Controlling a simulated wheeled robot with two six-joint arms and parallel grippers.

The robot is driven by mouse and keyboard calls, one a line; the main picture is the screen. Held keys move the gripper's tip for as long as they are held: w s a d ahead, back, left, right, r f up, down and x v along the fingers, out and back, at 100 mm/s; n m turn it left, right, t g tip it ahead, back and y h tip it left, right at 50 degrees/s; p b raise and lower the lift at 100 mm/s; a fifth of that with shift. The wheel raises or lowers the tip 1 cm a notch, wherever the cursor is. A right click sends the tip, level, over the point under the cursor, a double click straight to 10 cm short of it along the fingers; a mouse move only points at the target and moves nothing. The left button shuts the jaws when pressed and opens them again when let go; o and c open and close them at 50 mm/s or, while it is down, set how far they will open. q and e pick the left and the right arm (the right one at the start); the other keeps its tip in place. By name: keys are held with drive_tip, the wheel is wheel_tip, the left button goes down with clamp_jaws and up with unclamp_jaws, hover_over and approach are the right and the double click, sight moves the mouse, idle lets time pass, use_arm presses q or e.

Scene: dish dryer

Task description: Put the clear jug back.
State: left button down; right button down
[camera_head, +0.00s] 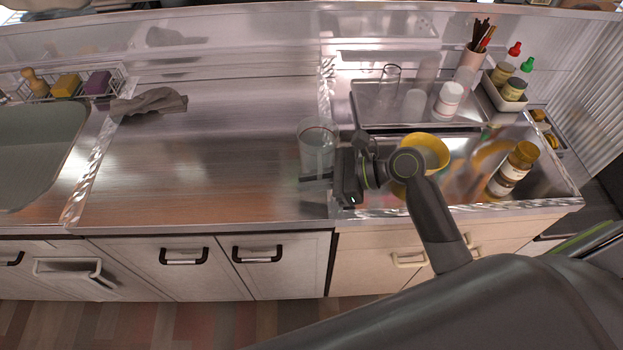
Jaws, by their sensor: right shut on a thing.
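The clear jug (317,140) is upright over the right end of the steel counter, near the raised strip that divides the two counter parts. My right gripper (318,178) comes in from the right and is shut on the jug's lower part. I cannot tell whether the jug's base touches the counter. My right arm hides part of the right counter and part of a yellow bowl. My left gripper is not in view.
A yellow bowl (428,148) and brown jars (512,170) stand right of my gripper. A steel tray (370,118) behind holds a glass (389,82) and a white bottle (448,100). The middle counter (200,150) is clear. A grey cloth (150,102) and sink (40,150) are left.

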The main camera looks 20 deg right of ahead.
drive_tip(key=c, duration=1.5)
unclamp_jaws()
drive_tip(key=shift+f, duration=0.1)
drive_tip(key=v, duration=1.2)
drive_tip(key=shift+d, duration=0.1)
